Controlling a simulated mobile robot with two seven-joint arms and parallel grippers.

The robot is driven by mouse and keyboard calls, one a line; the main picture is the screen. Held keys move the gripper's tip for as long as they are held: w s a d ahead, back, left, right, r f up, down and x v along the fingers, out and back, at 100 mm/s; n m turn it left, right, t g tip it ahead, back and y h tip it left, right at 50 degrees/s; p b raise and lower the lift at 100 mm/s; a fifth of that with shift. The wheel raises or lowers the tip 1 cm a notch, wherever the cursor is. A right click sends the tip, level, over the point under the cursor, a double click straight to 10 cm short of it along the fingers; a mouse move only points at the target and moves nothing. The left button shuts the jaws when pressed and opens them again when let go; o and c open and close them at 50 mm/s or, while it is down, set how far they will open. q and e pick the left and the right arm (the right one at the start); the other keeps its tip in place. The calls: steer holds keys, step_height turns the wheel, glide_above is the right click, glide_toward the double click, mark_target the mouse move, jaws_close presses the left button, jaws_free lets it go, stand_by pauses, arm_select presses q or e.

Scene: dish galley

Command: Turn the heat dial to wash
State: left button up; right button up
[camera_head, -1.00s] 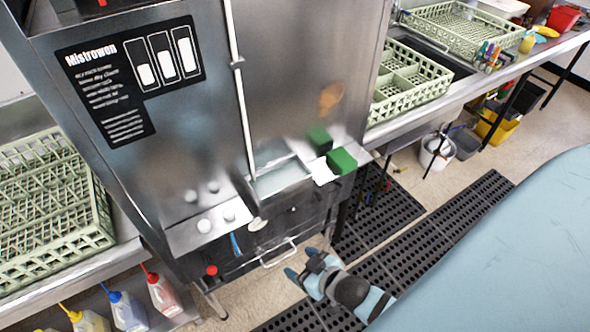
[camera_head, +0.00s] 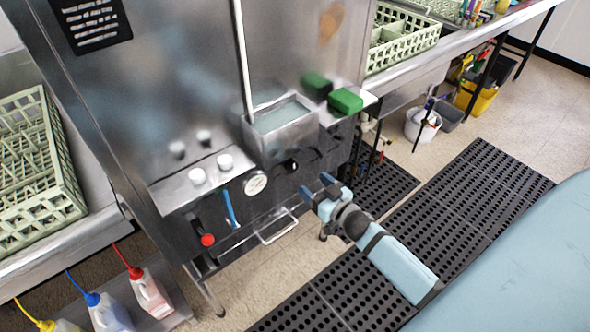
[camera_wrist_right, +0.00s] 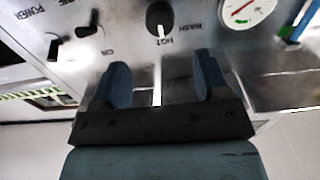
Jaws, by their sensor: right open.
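The heat dial is a round black knob (camera_wrist_right: 158,17) with a white pointer mark, at the top centre of the right wrist view. The labels HOT and WASH show upside down beside it, and the white mark is by HOT. In the head view the dial (camera_head: 291,166) sits on the dishwasher's dark front panel, right of the gauge. My right gripper (camera_head: 316,187) is open and empty in front of the panel, below and right of the dial. In the wrist view its two blue fingers (camera_wrist_right: 162,82) are spread apart, short of the dial. My left gripper is out of view.
A white gauge (camera_head: 255,183), a red knob (camera_head: 207,240) and a blue handle (camera_head: 230,208) are left of the dial. Black switches (camera_wrist_right: 88,24) are beside it. A bar handle (camera_head: 278,230) juts out below. A green block (camera_head: 345,100) lies on the ledge above.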

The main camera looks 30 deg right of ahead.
mark_target(294, 167)
steer(key=w, duration=0.9)
steer(key=shift+a, duration=0.35)
steer(key=c, duration=0.9)
